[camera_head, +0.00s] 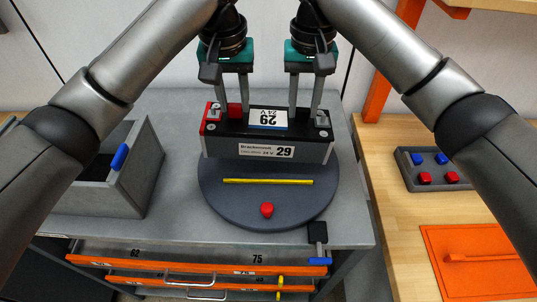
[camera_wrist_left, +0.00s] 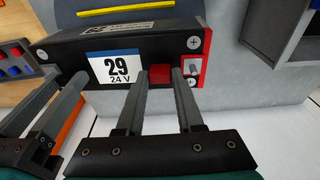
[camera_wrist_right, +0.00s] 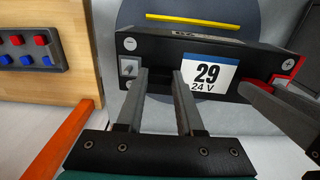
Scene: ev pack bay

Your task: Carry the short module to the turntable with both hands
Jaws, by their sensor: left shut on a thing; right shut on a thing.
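The short module (camera_head: 268,147), a grey and black block labelled 29 and 24 V with a red left end, is over the back half of the round dark turntable (camera_head: 220,205). I cannot tell whether it rests there or hangs just above. My left gripper (camera_head: 234,108) is shut on it near the red end; the left wrist view shows a red block (camera_wrist_left: 160,75) between the fingers. My right gripper (camera_head: 305,109) is shut on it near the other end. What the right fingers grip is hard to see. The label (camera_wrist_right: 209,72) lies between the grippers.
A yellow bar (camera_head: 268,181) and a red knob (camera_head: 267,210) are on the turntable's front half. A grey open bin (camera_head: 148,185) stands left. Orange drawers (camera_head: 190,273) are below the front edge. A wooden bench right holds a button tray (camera_head: 432,170) and an orange panel (camera_head: 475,275).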

